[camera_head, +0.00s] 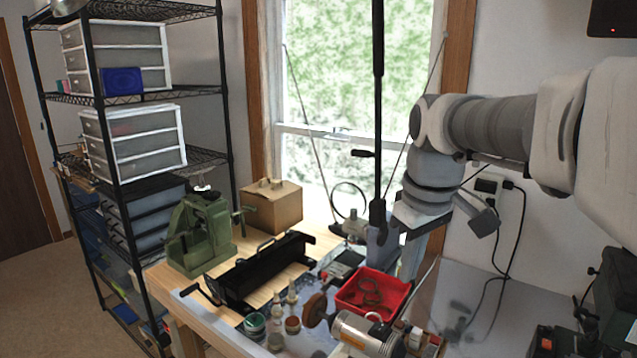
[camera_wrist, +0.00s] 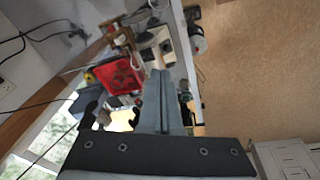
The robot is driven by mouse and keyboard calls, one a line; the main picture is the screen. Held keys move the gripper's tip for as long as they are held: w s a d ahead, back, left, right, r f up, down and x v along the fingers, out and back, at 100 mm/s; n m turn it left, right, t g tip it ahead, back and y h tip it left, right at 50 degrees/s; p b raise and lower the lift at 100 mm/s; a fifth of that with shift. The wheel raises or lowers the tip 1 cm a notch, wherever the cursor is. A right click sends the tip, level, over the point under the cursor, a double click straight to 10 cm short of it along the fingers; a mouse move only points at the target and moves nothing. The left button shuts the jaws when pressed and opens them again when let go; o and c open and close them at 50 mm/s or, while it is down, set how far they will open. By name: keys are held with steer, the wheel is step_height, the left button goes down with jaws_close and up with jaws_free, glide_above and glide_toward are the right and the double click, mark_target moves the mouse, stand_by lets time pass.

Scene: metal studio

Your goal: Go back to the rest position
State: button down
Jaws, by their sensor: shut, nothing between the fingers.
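My gripper (camera_head: 410,262) hangs below my wrist in the head view, pointing down over the right part of the workbench, beside the red bin (camera_head: 350,295). In the wrist view my gripper (camera_wrist: 161,73) shows its two grey fingers pressed together, with nothing between them. The red bin also shows in the wrist view (camera_wrist: 112,72), left of the fingertips. My arm reaches in from the right edge of the head view, bent at the wrist. How far the fingertips are above the bench is hard to tell.
The workbench (camera_head: 322,243) holds a green machine (camera_head: 203,235), a black metal tool (camera_head: 262,270), a cardboard box (camera_head: 270,206), several small jars and a bench grinder (camera_head: 365,333). A tall dark rod stands behind the bin, close to my gripper. A wire shelf (camera_head: 190,91) stands left.

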steer(key=s+f+m+t, duration=0.1)
steer(key=s+f+m, duration=0.2)
steer(key=s, duration=0.5)
steer(key=s+f+m+t, duration=0.2)
steer(key=s+f+m, duration=0.1)
steer(key=s, duration=0.4)
steer(key=shift+s, duration=0.35)
